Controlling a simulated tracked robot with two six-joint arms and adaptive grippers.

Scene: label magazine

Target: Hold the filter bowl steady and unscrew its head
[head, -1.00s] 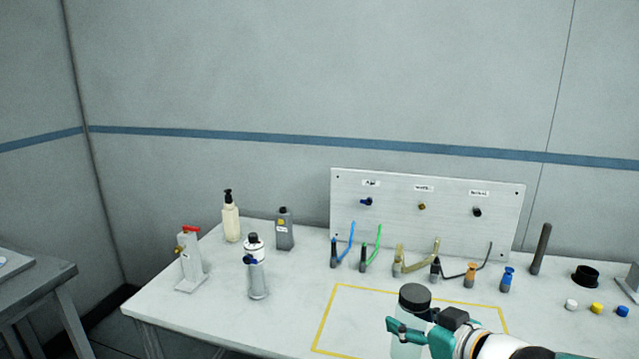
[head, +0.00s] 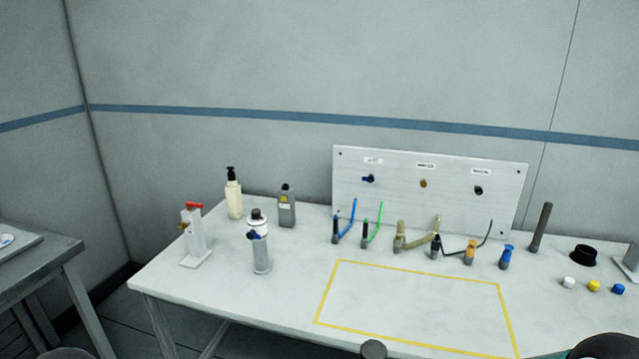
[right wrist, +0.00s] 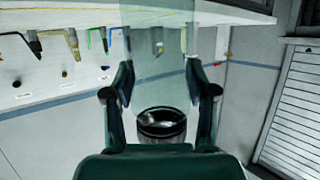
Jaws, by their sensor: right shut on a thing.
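The filter bowl is a clear cylinder, and in the right wrist view its see-through wall (right wrist: 158,45) stands between my right gripper's fingers (right wrist: 159,82). That gripper is shut on the bowl. The filter's dark round head (right wrist: 160,122) shows below the fingers in that view, which looks upside down. In the head view only the top of a large black lid (head: 608,347), likely this head, shows at the bottom right edge with a bit of teal beside it. Most of the bowl and the right gripper are cut off there. My left gripper is not in view.
The yellow-outlined area (head: 415,305) on the table is empty. Behind it stand several hose fittings and a white panel (head: 430,205). Bottles and a red-handled stand (head: 193,240) are at the left. A grey disc (head: 373,349) at the bottom edge is unclear.

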